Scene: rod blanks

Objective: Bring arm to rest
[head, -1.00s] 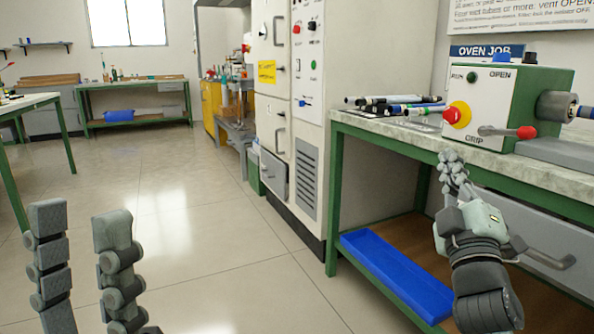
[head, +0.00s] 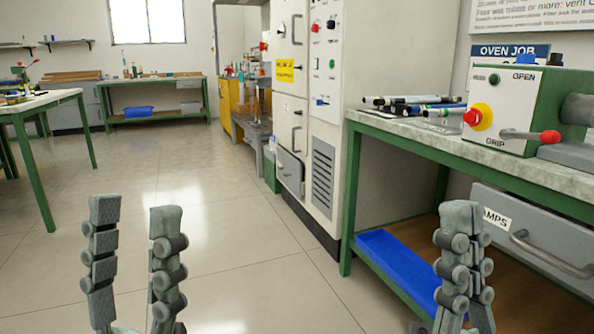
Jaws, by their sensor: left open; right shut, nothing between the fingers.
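My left gripper (head: 136,232) is at the lower left of the head view, fingers pointing up and well apart. It is open and empty over the floor. My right gripper (head: 461,225) is at the lower right, fingers up and close together, shut with nothing held. It shows in front of the green-framed workbench (head: 398,138), overlapping the blue tray (head: 400,264) on the lower shelf in the picture. The rest of both arms is out of view or cut off by the lower edge.
A machine with a red button (head: 477,117) and a red-knobbed lever (head: 549,137) stands on the bench. Several rods (head: 413,104) lie beside it. A grey drawer (head: 535,231) with a handle is under the top. A tall cabinet (head: 318,130) stands left of the bench. The floor (head: 220,230) is clear.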

